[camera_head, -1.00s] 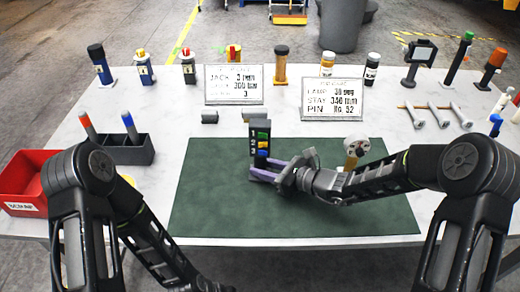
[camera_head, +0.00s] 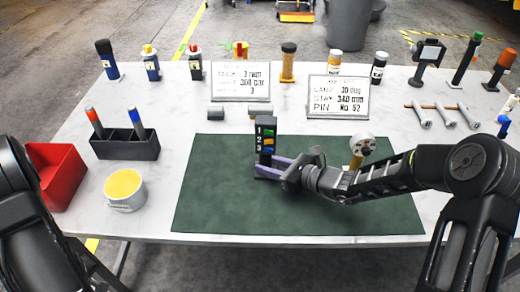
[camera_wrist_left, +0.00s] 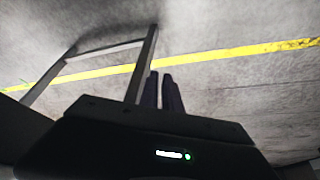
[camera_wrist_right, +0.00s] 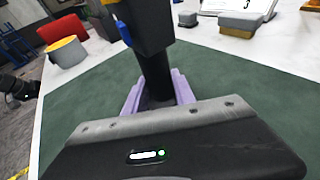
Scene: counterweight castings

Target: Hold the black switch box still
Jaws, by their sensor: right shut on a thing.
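The black switch box (camera_head: 266,135) stands upright on the green mat (camera_head: 215,200), with numbers and small coloured switches on its face. My right gripper (camera_head: 268,168) is shut on its narrow lower part, with the purple fingers low near the mat. In the right wrist view the box (camera_wrist_right: 150,28) rises above the fingers (camera_wrist_right: 157,98), which lie on both sides of its dark stem. My left gripper is outside the head view. In the left wrist view its fingers (camera_wrist_left: 163,92) are close together and empty, over the floor.
A white pot with a yellow top (camera_head: 124,189), a red bin (camera_head: 58,175) and a dark holder with two pens (camera_head: 125,146) stand at left. Two sign plates (camera_head: 240,82) and several bottles stand behind the mat. A round-headed gauge-like thing (camera_head: 361,148) is beside my right forearm.

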